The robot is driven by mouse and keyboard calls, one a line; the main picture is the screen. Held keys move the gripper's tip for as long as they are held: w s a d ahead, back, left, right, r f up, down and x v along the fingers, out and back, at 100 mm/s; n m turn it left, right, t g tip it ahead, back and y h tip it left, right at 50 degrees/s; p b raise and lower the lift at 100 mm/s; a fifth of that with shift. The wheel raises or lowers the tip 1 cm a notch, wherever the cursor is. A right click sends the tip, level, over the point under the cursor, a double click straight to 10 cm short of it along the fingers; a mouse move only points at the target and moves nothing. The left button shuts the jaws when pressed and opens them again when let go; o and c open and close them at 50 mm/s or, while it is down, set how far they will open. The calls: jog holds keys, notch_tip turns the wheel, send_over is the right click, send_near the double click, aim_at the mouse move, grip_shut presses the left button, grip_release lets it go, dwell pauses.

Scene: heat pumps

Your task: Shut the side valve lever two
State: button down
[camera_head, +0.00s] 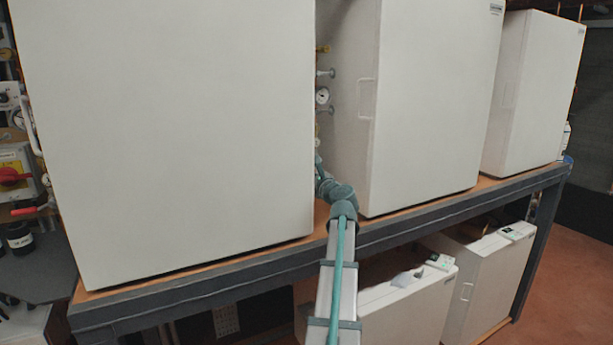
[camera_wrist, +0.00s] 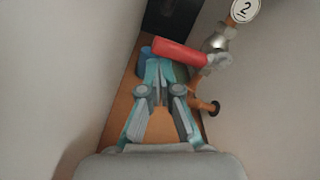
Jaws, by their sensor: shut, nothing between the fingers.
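A red valve lever (camera_wrist: 166,52) shows in the wrist view, sticking out to the left from a metal valve body (camera_wrist: 216,62). I cannot tell whether the fingertips touch the lever. In the head view my arm reaches into the gap between two white cabinets. The gripper and this lever are hidden there.
The large left cabinet (camera_head: 170,120) and the middle cabinet (camera_head: 430,100) wall in the narrow gap. They stand on a dark-framed bench (camera_head: 400,232). A copper pipe (camera_wrist: 203,106) enters the right wall beside my fingers. More white units (camera_head: 490,265) are below the bench.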

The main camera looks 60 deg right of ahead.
jog(key=shift+r, duration=0.1)
notch_tip(320, 180, down, 5)
jog(key=b, duration=0.3)
jog(key=b+v, duration=0.2)
jog(key=v, duration=0.8)
jog(key=shift+s+a+r+b, duration=0.25)
jog(key=shift+a+r+b, duration=0.05)
jog(key=shift+a+r, duration=0.05)
jog(key=c, duration=1.4)
grip_release()
jog(key=shift+c, duration=0.2)
jog(key=shift+d, duration=0.1)
jog(key=shift+s+d, duration=0.85)
jog(key=shift+d, duration=0.3)
